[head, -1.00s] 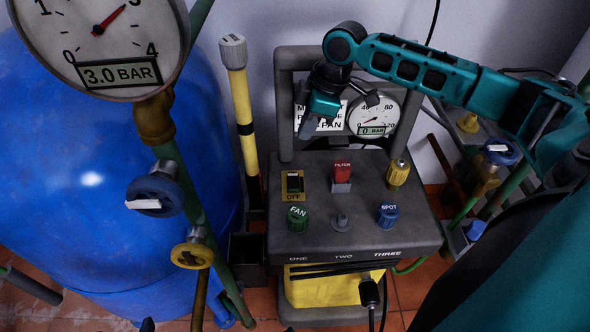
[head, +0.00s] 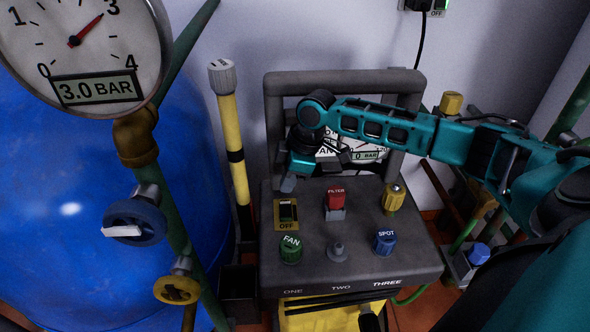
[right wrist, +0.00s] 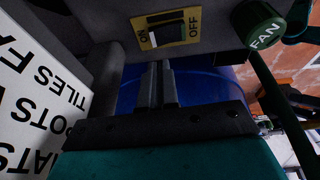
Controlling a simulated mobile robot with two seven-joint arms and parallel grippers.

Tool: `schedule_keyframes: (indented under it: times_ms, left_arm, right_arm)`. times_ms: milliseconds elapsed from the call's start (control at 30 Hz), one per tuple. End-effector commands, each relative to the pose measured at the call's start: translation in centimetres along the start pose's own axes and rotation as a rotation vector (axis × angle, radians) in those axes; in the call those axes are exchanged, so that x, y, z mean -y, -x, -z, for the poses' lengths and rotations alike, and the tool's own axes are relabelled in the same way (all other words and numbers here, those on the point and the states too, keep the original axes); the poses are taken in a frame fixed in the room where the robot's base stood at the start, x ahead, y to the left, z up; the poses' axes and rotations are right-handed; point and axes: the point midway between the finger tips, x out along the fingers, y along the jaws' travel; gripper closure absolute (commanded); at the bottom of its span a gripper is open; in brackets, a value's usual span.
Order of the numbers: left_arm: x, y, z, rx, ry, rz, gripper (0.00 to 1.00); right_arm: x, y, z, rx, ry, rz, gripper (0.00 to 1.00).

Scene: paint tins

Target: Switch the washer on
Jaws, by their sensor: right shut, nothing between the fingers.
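The washer is a dark grey machine with a sloping control panel (head: 310,250). Its yellow-framed rocker switch (head: 287,212) is at the panel's upper left, with the OFF label showing at its lower edge. In the right wrist view the switch (right wrist: 168,28) shows both ON and OFF labels. My right gripper (head: 288,185) is shut and empty, just behind and above the switch, apart from it as far as I can tell. In the right wrist view its closed fingertips (right wrist: 160,66) point towards the switch. My left gripper is not in view.
Beside the switch are a red FILTER switch (head: 336,203), a green FAN knob (head: 290,248), a blue SPOT knob (head: 385,242) and a brass knob (head: 394,198). A gauge (head: 365,155) reads 0 BAR behind my arm. A blue tank (head: 70,220) stands left.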

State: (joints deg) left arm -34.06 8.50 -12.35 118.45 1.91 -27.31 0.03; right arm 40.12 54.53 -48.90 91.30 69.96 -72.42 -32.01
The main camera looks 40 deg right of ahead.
Motion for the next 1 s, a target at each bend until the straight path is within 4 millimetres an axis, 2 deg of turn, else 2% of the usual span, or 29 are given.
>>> schedule_keyframes:
  times_ms: [33,100,300,600,800,1000]
  left_arm:
    - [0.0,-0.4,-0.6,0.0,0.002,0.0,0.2]
    - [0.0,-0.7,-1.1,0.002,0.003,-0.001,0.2]
    - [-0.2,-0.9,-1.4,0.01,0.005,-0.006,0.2]
    - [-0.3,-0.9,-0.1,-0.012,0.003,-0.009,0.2]
    - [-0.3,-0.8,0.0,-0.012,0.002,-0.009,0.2]
    - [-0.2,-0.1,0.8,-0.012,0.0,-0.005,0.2]
  right_arm:
    - [0.1,-1.4,-0.1,0.0,0.0,0.001,1.0]
    - [-0.1,-2.5,-0.5,0.001,0.0,0.001,1.0]
    - [-0.3,-4.3,-1.0,0.0,0.0,0.0,1.0]
    - [-0.3,-4.7,-1.1,0.0,0.001,0.0,1.0]
    - [-0.4,-4.6,-1.1,0.0,-0.001,0.006,1.0]
    - [-0.3,-5.1,-1.2,0.002,-0.027,0.085,1.0]
